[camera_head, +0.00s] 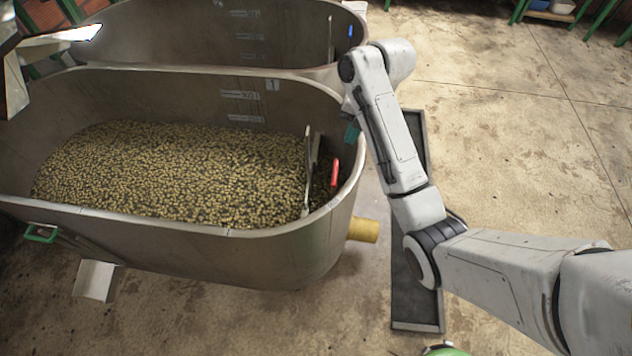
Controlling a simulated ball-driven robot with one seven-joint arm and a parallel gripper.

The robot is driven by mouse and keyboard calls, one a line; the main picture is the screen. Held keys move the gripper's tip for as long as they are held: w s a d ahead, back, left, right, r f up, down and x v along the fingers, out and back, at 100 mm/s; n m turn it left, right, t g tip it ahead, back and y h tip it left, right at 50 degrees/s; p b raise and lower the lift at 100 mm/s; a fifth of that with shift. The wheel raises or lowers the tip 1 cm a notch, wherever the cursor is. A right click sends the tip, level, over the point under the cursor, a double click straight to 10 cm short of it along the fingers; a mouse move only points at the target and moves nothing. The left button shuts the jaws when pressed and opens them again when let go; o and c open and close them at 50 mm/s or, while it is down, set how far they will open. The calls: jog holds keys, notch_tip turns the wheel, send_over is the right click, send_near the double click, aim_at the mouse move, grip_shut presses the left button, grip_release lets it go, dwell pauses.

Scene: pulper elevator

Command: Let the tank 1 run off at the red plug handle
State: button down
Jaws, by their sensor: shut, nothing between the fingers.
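Tank 1 (285,262), a large grey-brown metal trough with a "1" on its inner back wall, fills the left of the head view. It holds a bed of pale beans or cherries in dark liquid. The red plug handle (335,172) stands upright inside its right end, beside a pale upright plate (308,170). A yellow outlet pipe (362,230) sticks out of the tank's right end. My gripper (352,133) shows only as a small teal tip at the tank's right rim, mostly hidden by my arm. It is shut and empty, above and apart from the red handle.
A second tank (190,30) with a blue handle (350,30) stands behind. A long dark floor channel (413,305) runs right of tank 1. Floor at the right is clear.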

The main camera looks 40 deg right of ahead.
jog(key=n, duration=0.1)
jog(key=b, duration=0.3)
send_near(335, 172)
jog(key=x, duration=0.7)
jog(key=x, duration=0.1)
jog(key=b+x, duration=0.2)
jog(key=shift+s+d+f, duration=0.2)
jog(key=shift+s+f, duration=0.05)
jog(key=shift+f, duration=0.05)
jog(key=shift+s, duration=0.1)
jog(key=shift+a, duration=0.1)
